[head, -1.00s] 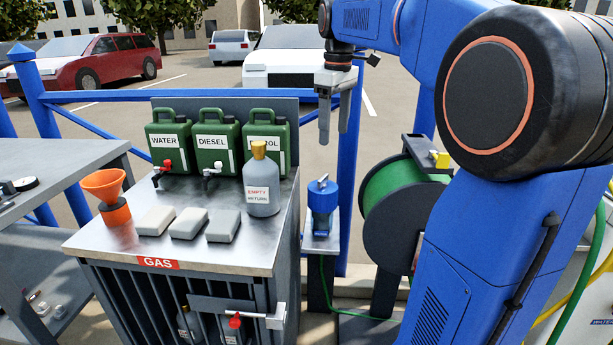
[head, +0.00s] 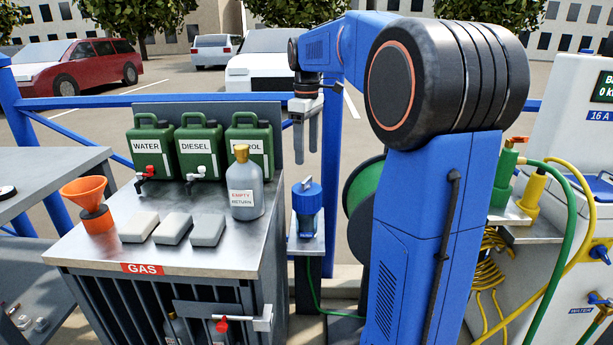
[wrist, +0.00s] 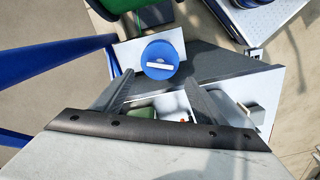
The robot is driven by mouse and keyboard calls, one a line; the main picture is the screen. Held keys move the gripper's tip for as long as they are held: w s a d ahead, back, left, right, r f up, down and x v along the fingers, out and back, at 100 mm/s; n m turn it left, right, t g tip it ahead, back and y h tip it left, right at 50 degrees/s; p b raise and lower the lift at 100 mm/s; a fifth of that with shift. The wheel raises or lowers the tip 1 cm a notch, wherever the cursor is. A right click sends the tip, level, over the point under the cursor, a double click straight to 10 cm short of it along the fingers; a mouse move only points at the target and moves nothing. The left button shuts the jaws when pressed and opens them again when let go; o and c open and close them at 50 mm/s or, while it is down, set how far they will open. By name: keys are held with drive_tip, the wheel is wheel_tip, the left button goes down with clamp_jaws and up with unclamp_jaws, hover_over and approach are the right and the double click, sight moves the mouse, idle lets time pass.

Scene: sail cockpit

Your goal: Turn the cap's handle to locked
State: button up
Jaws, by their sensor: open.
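The blue cap (head: 307,188) sits on top of a blue canister-like body on a small grey shelf, right of the gas locker. In the wrist view the cap (wrist: 155,54) shows from above as a blue disc. Its white bar handle (wrist: 159,66) lies across the disc, nearly level in the picture. Small lettering on the disc is too small to read. My gripper (head: 306,148) hangs above the cap in the head view, fingers down and apart. In the wrist view my gripper (wrist: 158,84) is open and empty, the cap beyond and between its fingertips.
A grey bottle (head: 247,190) with a yellow top stands left of the cap. Green cans (head: 203,150), an orange funnel (head: 92,210) and grey blocks (head: 173,229) are on the gas locker (head: 80,252). A green hose reel (head: 362,188) stands close on the right.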

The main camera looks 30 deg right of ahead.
sight(307, 179)
wheel_tip(307, 179, down, 9)
drive_tip(key=shift+r, duration=0.15)
idle(0.4)
drive_tip(key=c, duration=1.1)
